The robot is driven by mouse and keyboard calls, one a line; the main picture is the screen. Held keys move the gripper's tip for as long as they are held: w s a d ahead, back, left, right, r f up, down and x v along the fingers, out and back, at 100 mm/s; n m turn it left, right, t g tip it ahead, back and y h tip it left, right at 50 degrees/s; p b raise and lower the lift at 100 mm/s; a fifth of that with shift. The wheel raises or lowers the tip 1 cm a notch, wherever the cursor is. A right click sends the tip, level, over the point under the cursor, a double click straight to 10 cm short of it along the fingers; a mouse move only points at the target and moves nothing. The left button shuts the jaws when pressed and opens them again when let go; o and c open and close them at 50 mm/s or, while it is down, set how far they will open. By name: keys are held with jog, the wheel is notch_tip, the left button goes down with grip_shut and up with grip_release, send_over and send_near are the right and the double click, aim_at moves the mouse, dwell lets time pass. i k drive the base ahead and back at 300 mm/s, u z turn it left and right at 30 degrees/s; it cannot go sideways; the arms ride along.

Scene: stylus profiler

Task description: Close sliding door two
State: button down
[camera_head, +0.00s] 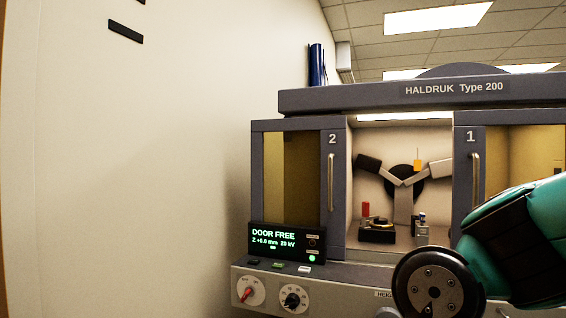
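Sliding door two (337,215) is a grey framed door with a tinted window, marked "2", at the left of the HALDRUK Type 200 machine (380,99). Its upright metal handle (331,182) is on its right-hand side. Door two stands open to the left, and the lit chamber (360,140) shows between it and door one (464,195), which is at the right with its own handle (475,180). My teal and black arm crosses the lower right, in front of the machine. My gripper is not in view.
A display (287,242) reads "DOOR FREE" below door two's window, with a green light. Buttons and two knobs (293,298) sit on the front panel beneath. Inside the chamber is a dark stage (377,235). A pale wall (150,180) fills the left.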

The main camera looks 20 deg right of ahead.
aim_at(333, 213)
jog(key=u, duration=0.4)
jog(key=i, duration=0.95)
jog(key=z, duration=0.5)
